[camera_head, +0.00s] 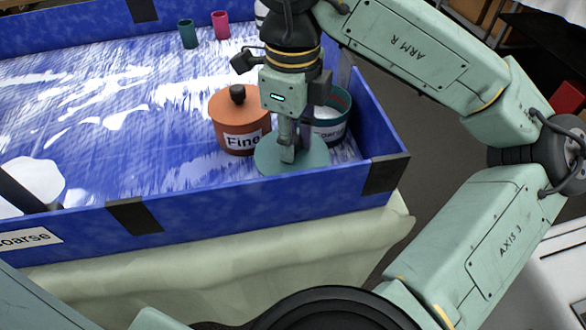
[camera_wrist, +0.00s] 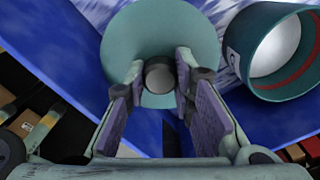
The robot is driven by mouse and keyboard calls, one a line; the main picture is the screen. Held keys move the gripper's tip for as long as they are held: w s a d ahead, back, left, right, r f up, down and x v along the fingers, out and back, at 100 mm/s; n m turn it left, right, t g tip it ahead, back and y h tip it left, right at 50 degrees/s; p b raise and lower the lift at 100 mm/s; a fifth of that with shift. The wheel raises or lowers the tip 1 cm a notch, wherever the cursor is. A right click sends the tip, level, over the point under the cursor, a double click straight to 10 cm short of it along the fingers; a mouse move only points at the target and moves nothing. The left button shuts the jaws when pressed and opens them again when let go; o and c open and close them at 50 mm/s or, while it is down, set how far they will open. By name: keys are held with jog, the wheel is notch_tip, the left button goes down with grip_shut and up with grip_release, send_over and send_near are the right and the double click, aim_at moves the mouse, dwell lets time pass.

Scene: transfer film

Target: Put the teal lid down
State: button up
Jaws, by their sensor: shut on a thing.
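The teal lid (camera_head: 265,160) is a round disc in the blue tray's near right corner, in front of the pots. It also shows in the wrist view (camera_wrist: 160,25), with its dark round knob (camera_wrist: 159,74) between my fingers. My gripper (camera_head: 288,150) points down and is shut on the knob. I cannot tell whether the lid touches the tray floor. The open teal pot (camera_head: 331,128), with a label partly hidden by my gripper and white contents, stands just behind and right of the lid. It also shows in the wrist view (camera_wrist: 243,50).
An orange lidded pot (camera_head: 225,125) labelled "Fine" stands close behind the lid. The tray wall (camera_head: 235,200) runs close in front. Teal (camera_head: 188,36) and pink (camera_head: 220,25) cups stand at the back. A white pile (camera_head: 38,180) lies at left; the middle floor is mostly clear, with white streaks.

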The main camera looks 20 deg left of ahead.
aim_at(293, 169)
notch_tip(293, 169, down, 8)
dwell(0.4)
jog(key=shift+f, duration=0.2)
jog(key=o, duration=0.9)
jog(key=shift+o, duration=0.2)
jog(key=shift+r, duration=0.15)
jog(key=shift+r+p, duration=0.25)
jog(key=shift+p, duration=0.05)
notch_tip(293, 169, up, 12)
jog(key=shift+f+b, duration=0.15)
jog(key=shift+b, duration=0.35)
